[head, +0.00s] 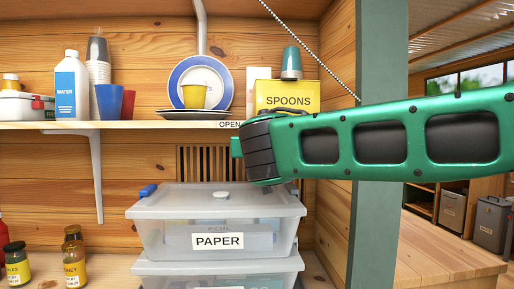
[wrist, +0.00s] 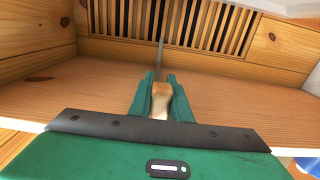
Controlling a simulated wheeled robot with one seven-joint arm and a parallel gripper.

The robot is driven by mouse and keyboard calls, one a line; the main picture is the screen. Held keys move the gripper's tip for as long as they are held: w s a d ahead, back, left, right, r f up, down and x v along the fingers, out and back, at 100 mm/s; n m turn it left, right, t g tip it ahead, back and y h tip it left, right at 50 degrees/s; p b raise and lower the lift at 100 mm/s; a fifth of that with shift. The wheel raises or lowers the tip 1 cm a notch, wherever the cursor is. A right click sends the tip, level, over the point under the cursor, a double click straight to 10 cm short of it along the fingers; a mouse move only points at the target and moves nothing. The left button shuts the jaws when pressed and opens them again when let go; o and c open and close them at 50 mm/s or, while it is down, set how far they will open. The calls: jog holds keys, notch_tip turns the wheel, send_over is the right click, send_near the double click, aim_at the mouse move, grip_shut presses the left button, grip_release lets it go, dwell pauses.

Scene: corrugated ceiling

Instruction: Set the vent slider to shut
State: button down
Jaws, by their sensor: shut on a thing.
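The vent shows as a row of upright wooden slats with dark gaps in the back wall, in the head view (head: 200,162) and in the wrist view (wrist: 215,25). In the wrist view my gripper (wrist: 160,80) is shut on a pale wooden handle (wrist: 161,103). A thin grey metal rod (wrist: 160,55) runs from the handle towards the vent slats. An "OPEN" label (head: 229,125) is on the shelf edge, partly hidden by my arm. In the head view my arm hides the fingers, the handle and the right part of the vent.
Lidded clear bins, the upper marked PAPER (head: 217,241), stand below the vent. A green post (head: 378,220) stands at right. Jars (head: 73,262) stand at lower left.

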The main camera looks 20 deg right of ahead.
jog(key=shift+d, duration=0.3)
jog(key=c, duration=1.6)
grip_release()
jog(key=shift+s+d, duration=0.1)
jog(key=shift+d, duration=0.05)
jog(key=shift+c, duration=0.2)
jog(key=shift+a, duration=0.25)
jog(key=v, duration=1)
jog(key=shift+s, duration=0.3)
